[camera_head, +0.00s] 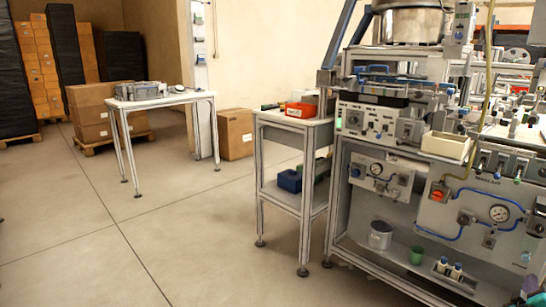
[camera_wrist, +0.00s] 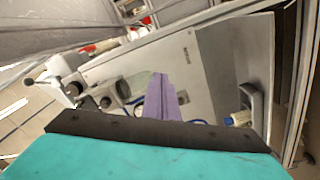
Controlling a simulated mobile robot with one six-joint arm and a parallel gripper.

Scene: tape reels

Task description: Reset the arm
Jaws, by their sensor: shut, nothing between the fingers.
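My gripper (camera_wrist: 160,84) shows in the wrist view as purple fingers pressed together, standing out from a dark bar and a teal body along the bottom. It is shut and nothing shows between the fingers. Behind the fingers is a grey machine panel (camera_wrist: 228,62) with fittings and a blue tube; I cannot tell the gap between them. In the head view only a small purple and teal piece, likely part of my arm's end, shows at the bottom right corner, in front of the machine's lower part.
A large grey machine (camera_head: 375,122) with gauges, hoses and a metal bowl (camera_head: 411,24) fills the right side. Beside it stands a small two-tier table (camera_head: 290,123) with a red bin (camera_head: 300,109). A farther table (camera_head: 165,98) stands at left near boxes (camera_head: 92,110). The floor (camera_head: 150,235) at left is clear.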

